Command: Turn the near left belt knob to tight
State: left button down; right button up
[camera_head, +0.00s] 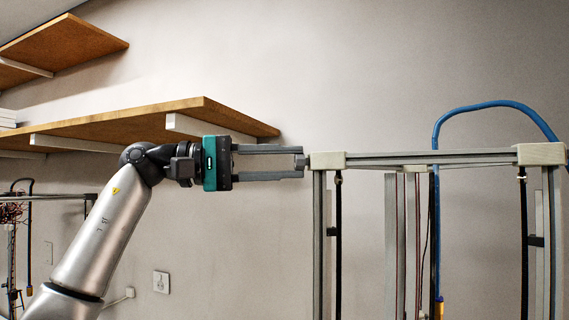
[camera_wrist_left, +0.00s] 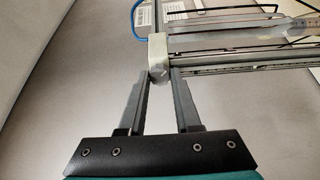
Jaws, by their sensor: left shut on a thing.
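The near left belt knob (camera_head: 300,161) is a small dark grey piece on the left side of the pale corner block (camera_head: 328,160) of the tall printer frame. My left gripper (camera_head: 296,163) comes in level from the left, and its two fingertips are shut on the knob. In the left wrist view the knob (camera_wrist_left: 159,76) sits between the fingertips, against the grey corner block (camera_wrist_left: 158,50). The fingers hide part of it, and I cannot tell how far it is turned. My right gripper is not in view.
The frame's top rail (camera_head: 430,158) runs right to another corner block (camera_head: 541,154). A blue tube (camera_head: 490,104) arches over it. A wooden shelf (camera_head: 130,123) is on the wall behind my left arm. The space above the frame's left corner is clear.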

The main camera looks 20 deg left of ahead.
pick_arm(q)
jog(key=shift+m, duration=1.3)
jog(key=c, duration=0.6)
grip_release()
jog(key=b+v, duration=0.2)
jog(key=v, duration=1.3)
jog(key=shift+b, duration=0.4)
jog(key=shift+s+a+r, duration=0.1)
